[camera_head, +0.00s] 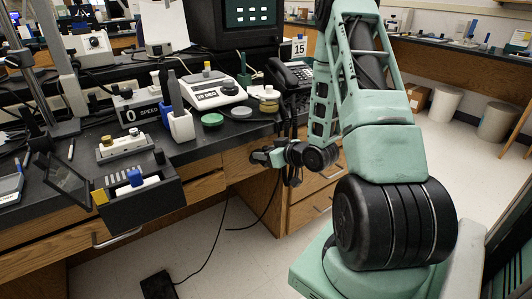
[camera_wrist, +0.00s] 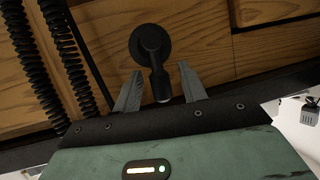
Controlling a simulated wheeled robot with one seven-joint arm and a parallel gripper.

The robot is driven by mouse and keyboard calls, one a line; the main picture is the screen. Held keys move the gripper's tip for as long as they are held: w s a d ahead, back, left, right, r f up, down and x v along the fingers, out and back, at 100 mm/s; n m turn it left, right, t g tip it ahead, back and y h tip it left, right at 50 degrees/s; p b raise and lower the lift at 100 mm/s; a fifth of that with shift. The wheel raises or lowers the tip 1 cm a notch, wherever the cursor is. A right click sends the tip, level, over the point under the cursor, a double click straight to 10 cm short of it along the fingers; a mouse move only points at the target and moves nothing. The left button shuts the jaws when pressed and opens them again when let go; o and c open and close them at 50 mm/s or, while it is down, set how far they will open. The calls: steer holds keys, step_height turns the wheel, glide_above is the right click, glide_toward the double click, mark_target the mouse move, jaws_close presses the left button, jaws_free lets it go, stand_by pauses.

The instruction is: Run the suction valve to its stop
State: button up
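In the wrist view, a black fitting with a round base (camera_wrist: 150,42) and a short lever pointing toward me sits against a wooden cabinet front. It looks like the suction valve; no label shows. My gripper (camera_wrist: 160,82) is open, with one grey finger on each side of the lever's end. Gaps show between the lever and both fingers, though its depth between them is hard to judge. In the head view, my gripper (camera_head: 256,157) is low at the bench's front, by the wooden drawers. The valve cannot be made out there.
Black coiled hoses (camera_wrist: 68,55) hang left of the valve in the wrist view. The dark bench top (camera_head: 215,132) above my gripper holds a scale (camera_head: 214,92), a phone (camera_head: 290,74) and jars. A black open box (camera_head: 140,205) juts out at the left. A cable lies on the floor.

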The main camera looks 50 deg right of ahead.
steer(key=p+v, duration=1.4)
steer(key=v, duration=0.3)
steer(key=shift+s, duration=0.15)
steer(key=shift+r, duration=0.1)
stand_by(0.4)
